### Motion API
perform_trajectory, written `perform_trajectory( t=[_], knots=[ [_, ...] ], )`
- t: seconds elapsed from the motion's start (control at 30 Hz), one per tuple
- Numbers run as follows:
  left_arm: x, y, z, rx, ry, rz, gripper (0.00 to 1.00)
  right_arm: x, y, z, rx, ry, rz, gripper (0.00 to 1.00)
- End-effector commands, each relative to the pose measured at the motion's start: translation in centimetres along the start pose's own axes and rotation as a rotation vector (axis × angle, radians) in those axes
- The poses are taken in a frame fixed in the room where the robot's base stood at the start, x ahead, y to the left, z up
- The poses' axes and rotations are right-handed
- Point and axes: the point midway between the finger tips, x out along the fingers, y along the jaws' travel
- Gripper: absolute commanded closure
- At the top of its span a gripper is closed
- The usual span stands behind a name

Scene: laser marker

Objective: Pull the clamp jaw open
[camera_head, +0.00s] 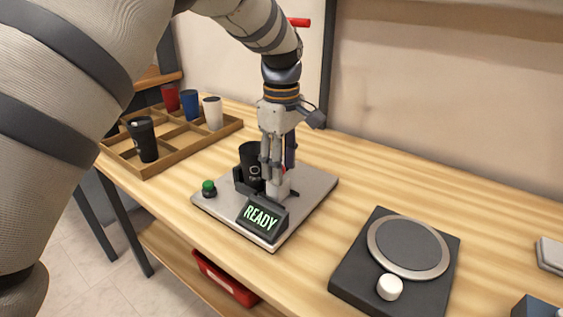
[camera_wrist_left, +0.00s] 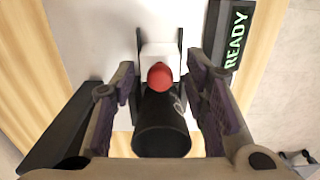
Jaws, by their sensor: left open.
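The clamp jaw (camera_head: 281,187) is a pale block on the grey base plate (camera_head: 310,188) of the marker. In the left wrist view the jaw (camera_wrist_left: 160,49) carries a red knob (camera_wrist_left: 160,75) and sits between dark side rails. A black cup (camera_head: 248,160) with a light mark stands upright beside the jaw; it also shows in the left wrist view (camera_wrist_left: 161,128). My left gripper (camera_head: 271,176) points down over the jaw. Its fingers are apart, on either side of the knob and cup, and hold nothing. In the head view they hide part of the jaw.
A lit READY display (camera_head: 262,217) and a green button (camera_head: 208,187) are at the plate's front. A wooden tray (camera_head: 180,158) with several cups stands at the left. A black device (camera_head: 350,277) with a round plate and white knob is at the right. Bare table lies between.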

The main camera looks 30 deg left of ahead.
Motion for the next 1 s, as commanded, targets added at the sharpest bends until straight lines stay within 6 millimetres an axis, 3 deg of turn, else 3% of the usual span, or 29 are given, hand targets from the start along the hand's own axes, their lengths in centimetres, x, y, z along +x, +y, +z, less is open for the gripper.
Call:
perform_trajectory(
  t=[0.17, 0.4, 0.53, 0.7, 1.0],
  knots=[
    [-1.8, 0.1, -0.1, 0.0, 0.003, 0.005, 0.59, 0.0, 0.0, 0.0, 0.0, 0.0, 0.0, 0.27],
    [-8.3, 0.1, 0.0, 0.001, 0.002, 0.006, 0.59, 0.0, 0.0, 0.0, 0.0, 0.0, 0.0, 0.27],
    [-10.8, 0.1, 0.1, 0.001, 0.0, 0.003, 0.59, 0.0, 0.0, 0.0, 0.0, 0.0, 0.0, 0.27],
    [-12.0, 0.0, 0.1, 0.001, -0.001, -0.001, 0.59, 0.0, 0.0, 0.0, 0.0, 0.0, 0.0, 0.27],
    [-12.0, 0.0, 0.1, 0.001, 0.0, -0.001, 0.59, 0.0, 0.0, 0.0, 0.0, 0.0, 0.0, 0.27]
  ],
)
